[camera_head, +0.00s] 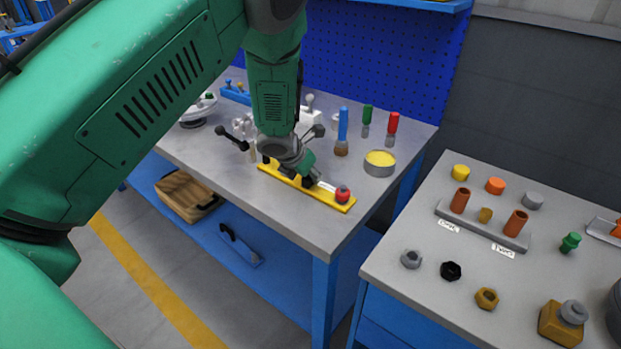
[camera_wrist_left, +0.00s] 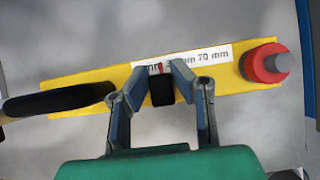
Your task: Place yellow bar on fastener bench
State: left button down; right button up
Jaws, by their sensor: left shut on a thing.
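The yellow bar (camera_head: 326,199) lies along the front edge of the left grey workbench; I cannot tell whether it touches the top or is just above it. In the left wrist view the yellow bar (camera_wrist_left: 226,88) carries a white label with "70 mm", a red knob with a grey top at its right end, and a black handle at its left. My left gripper (camera_head: 309,180) comes down over its middle. The left gripper (camera_wrist_left: 162,85) is shut on the bar's black block. The fastener bench (camera_head: 390,265), with nuts and bolts, stands at the right. My right gripper is not in view.
Screwdriver-like tools (camera_head: 342,130), a yellow-topped tin (camera_head: 380,163) and black-handled clamps stand close behind the bar. On the right bench, a grey rack (camera_head: 485,225) and several nuts take up space; its near left corner is clearer. A gap separates the benches.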

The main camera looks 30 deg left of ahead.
pick_arm(q)
jog(key=shift+d+r, duration=0.1)
jog(key=shift+d, duration=0.35)
jog(key=c, duration=1.4)
grip_release()
jog(key=shift+d, duration=0.1)
jog(key=shift+s, duration=0.1)
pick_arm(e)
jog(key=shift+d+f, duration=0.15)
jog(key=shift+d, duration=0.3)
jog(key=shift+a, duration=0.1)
